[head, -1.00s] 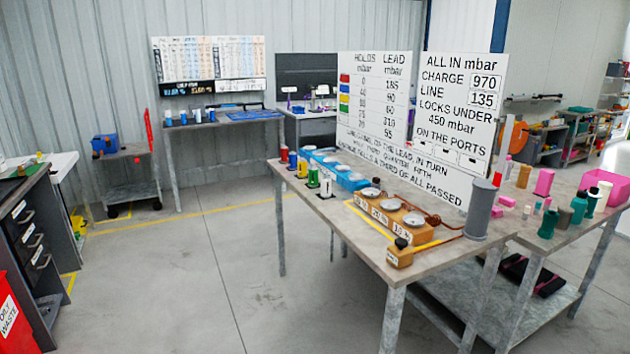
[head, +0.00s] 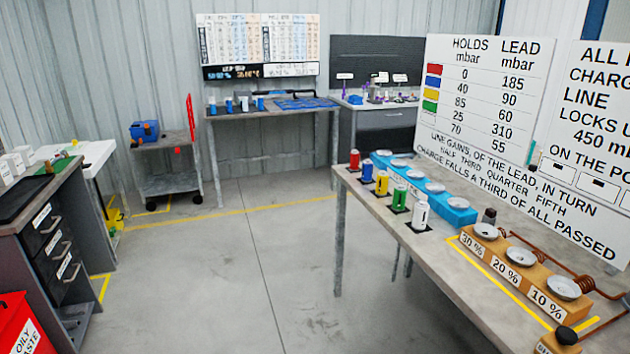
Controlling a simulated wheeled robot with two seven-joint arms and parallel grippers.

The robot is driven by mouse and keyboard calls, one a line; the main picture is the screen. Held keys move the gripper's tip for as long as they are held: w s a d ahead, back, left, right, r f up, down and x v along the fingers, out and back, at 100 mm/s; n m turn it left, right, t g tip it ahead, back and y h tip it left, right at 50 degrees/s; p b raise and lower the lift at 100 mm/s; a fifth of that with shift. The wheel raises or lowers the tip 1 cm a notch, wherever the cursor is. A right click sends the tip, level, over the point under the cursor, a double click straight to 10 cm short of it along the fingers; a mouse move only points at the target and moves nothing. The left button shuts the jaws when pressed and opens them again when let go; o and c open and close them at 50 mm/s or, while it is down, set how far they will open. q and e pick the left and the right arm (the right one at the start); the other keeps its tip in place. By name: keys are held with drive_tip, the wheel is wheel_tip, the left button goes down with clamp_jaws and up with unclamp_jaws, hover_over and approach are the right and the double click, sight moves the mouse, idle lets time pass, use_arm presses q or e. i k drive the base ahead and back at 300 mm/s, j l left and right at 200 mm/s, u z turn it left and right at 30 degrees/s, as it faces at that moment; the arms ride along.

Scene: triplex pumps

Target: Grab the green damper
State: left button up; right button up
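The green damper (head: 400,198) stands upright on a small dark pad on the long table at the right. It is in a row with a red damper (head: 354,160), a blue one (head: 367,171), a yellow one (head: 382,183) and a white one (head: 420,214). The green one is between the yellow and the white. Neither of my grippers shows in the head view.
Behind the row is a blue block (head: 455,203) with several round cups. An orange block (head: 545,275) with three cups sits nearer, with a copper tube beside it. A white sign (head: 487,100) stands behind. The floor (head: 240,290) left of the table is clear.

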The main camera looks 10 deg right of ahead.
sight(400, 191)
drive_tip(key=i+j+z, duration=0.1)
drive_tip(key=i, duration=0.6)
drive_tip(key=i+j+z, duration=0.1)
drive_tip(key=i, duration=0.55)
drive_tip(key=i+j+z, duration=0.15)
drive_tip(key=i+z, duration=0.15)
drive_tip(key=z, duration=0.2)
drive_tip(key=i+j+z, duration=0.25)
drive_tip(key=z, duration=0.2)
drive_tip(key=i+j+z, duration=0.2)
drive_tip(key=z, duration=0.3)
drive_tip(key=i+j+z, duration=0.15)
drive_tip(key=j+z, duration=0.35)
